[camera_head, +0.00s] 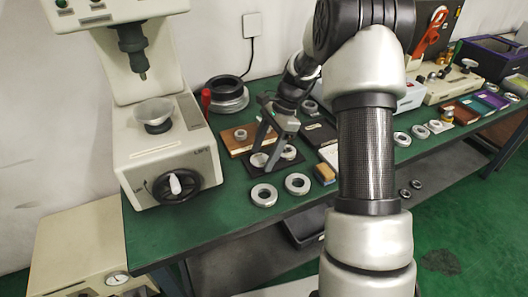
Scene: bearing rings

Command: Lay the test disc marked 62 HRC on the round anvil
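My gripper (264,157) points down over a dark flat tray (284,166) on the green bench, its two fingers spread apart. Pale metal discs lie on the tray: one disc (259,160) is at the fingertips, and another (288,152) is just right of them. I cannot tell whether the fingers touch the nearer disc. No 62 HRC mark is readable at this size. The round anvil (153,110) is the pale, empty-looking dish on the hardness tester (168,150) at the left, under its indenter (139,66).
A wooden block (237,141) with a small ring stands behind the tray. Bearing rings (264,195) (297,184) lie in front. Dark stacked rings (227,94) and a red-handled tool (206,100) stand near the tester. My arm hides the middle of the bench.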

